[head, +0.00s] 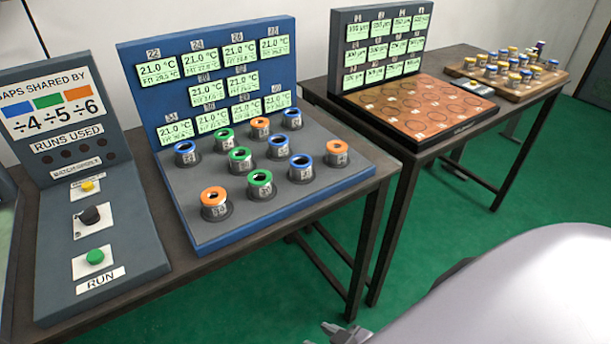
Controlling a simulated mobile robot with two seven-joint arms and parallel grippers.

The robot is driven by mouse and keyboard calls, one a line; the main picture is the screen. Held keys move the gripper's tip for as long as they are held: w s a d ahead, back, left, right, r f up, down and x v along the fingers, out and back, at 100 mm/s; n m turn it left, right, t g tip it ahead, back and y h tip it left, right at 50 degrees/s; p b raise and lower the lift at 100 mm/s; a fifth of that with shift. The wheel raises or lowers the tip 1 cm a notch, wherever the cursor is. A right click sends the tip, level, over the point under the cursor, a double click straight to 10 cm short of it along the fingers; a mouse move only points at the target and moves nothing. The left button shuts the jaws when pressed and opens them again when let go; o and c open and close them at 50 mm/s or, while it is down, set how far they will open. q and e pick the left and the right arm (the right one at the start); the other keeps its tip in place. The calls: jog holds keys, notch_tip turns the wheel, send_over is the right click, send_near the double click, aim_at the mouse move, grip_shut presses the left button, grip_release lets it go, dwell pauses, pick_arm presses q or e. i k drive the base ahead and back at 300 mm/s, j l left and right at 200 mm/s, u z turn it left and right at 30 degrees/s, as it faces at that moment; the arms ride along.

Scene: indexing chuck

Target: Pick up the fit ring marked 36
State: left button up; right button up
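Several fit rings sit on dark round posts on the blue-edged deck (200,241) of the middle station. They include an orange ring (214,196) at the front left, a green ring (260,178), a blue ring (301,161) and an orange ring (337,147) at the right. More blue, green and orange rings stand behind them. The small number plates are too small to read surely, so I cannot tell which is marked 36. A grey part, seemingly my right gripper (346,333), shows at the bottom edge, away from the rings. My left gripper is not in view.
Temperature displays (240,84) stand behind the rings. At the left is a panel with a green RUN button (95,256), a black knob (89,215) and a yellow button (87,186). A second table holds a copper-coloured plate (420,105) and a wooden tray (515,93) of small pieces.

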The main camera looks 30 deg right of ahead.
aim_at(260, 181)
jog(key=k+l, duration=0.1)
jog(key=l, duration=1.3)
jog(key=k, duration=0.05)
